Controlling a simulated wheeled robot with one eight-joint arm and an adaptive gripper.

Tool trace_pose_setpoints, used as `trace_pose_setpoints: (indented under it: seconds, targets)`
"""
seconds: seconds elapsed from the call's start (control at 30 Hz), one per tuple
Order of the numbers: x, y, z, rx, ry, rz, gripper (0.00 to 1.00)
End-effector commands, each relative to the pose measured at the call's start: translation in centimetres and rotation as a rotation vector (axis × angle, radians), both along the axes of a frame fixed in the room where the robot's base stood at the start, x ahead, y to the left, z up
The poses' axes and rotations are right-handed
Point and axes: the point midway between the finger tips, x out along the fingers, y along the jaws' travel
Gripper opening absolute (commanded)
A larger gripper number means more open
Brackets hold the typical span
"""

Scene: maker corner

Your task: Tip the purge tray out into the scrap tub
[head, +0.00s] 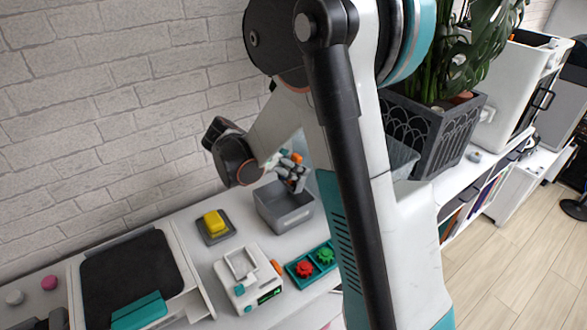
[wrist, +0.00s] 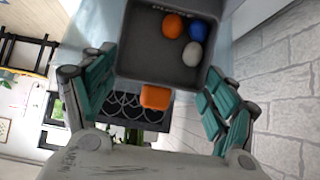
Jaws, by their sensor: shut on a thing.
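The purge tray is a grey open tray (head: 268,212) in the middle of the head view, looking about level. The wrist view shows the tray (wrist: 150,62) from inside, with orange (wrist: 172,25), blue (wrist: 198,31) and pale (wrist: 192,54) pieces. An orange tab (wrist: 155,97) shows at its edge. My gripper (head: 292,172) is at the tray's back edge; in the wrist view its teal fingers (wrist: 158,85) stand either side. It is shut on the tray. A see-through container (head: 402,158), apparently the scrap tub, is partly hidden behind my arm. I cannot tell whether the tray touches the shelf.
A planter (head: 428,138) with a big plant stands right of the clear container. In front are a yellow block on a grey base (head: 214,226), a white device (head: 245,280) and a teal holder with red and green knobs (head: 312,264). A brick wall (head: 100,120) is behind.

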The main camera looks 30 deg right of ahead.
Motion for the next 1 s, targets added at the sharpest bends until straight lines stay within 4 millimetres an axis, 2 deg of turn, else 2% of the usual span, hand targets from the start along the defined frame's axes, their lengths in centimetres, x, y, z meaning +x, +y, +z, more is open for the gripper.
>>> trace_pose_setpoints:
  seconds: [1.0]
  targets:
    - [0.0, 3.1, -1.1, -0.483, -0.018, 0.002, 0.55]
